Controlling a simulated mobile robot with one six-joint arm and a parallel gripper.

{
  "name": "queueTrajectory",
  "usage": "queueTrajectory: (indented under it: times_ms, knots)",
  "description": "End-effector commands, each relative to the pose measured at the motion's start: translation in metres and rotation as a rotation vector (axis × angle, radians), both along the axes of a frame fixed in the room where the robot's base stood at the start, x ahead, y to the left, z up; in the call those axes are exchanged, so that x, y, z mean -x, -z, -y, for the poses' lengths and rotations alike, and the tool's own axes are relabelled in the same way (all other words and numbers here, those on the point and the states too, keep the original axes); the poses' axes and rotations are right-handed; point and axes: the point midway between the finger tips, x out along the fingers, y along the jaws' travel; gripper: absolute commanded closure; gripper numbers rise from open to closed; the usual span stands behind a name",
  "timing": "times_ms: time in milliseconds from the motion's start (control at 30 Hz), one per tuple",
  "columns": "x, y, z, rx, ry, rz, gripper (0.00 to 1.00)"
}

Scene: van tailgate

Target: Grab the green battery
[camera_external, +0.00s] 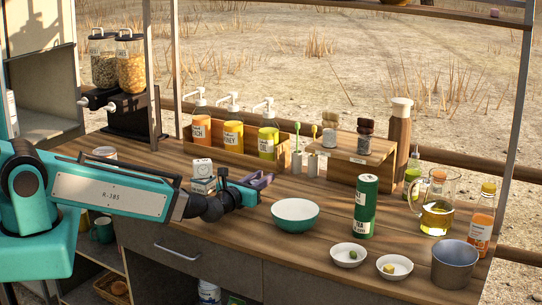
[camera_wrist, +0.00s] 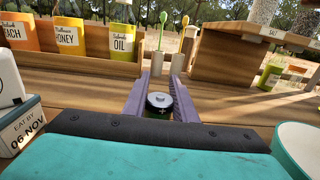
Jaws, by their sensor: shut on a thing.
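My gripper (camera_external: 262,181) is low over the counter, left of the teal and white bowl (camera_external: 295,214). In the wrist view its two purple-grey fingers (camera_wrist: 160,86) are shut on the battery (camera_wrist: 158,104). The battery stands upright between them, with its dark silver-rimmed top showing and a little green below. Most of its body is hidden by the fingers and my gripper's housing. In the external view I cannot make out the battery. I cannot tell whether it touches the counter.
A white box (camera_external: 203,177) stands just left of my gripper. Behind are sauce pump bottles in a wooden crate (camera_external: 226,152) and toothbrushes in holders (camera_wrist: 171,62). A green tea tin (camera_external: 365,206) and small white bowls (camera_external: 349,256) are to the right.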

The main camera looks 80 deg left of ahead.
Motion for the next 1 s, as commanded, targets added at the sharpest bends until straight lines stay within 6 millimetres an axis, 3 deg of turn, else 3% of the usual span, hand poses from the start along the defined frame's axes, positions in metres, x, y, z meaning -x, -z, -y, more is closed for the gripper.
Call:
queueTrajectory:
  times_ms: [200,400,700,1000]
  knots:
    - [0.001,-0.016,0.0,-0.001,0.0,0.003,1.0]
    - [0.0,-0.052,0.0,-0.001,-0.001,0.002,1.0]
    - [0.0,-0.078,0.0,-0.001,0.0,0.001,1.0]
    - [0.0,-0.091,0.0,-0.001,0.0,0.001,1.0]
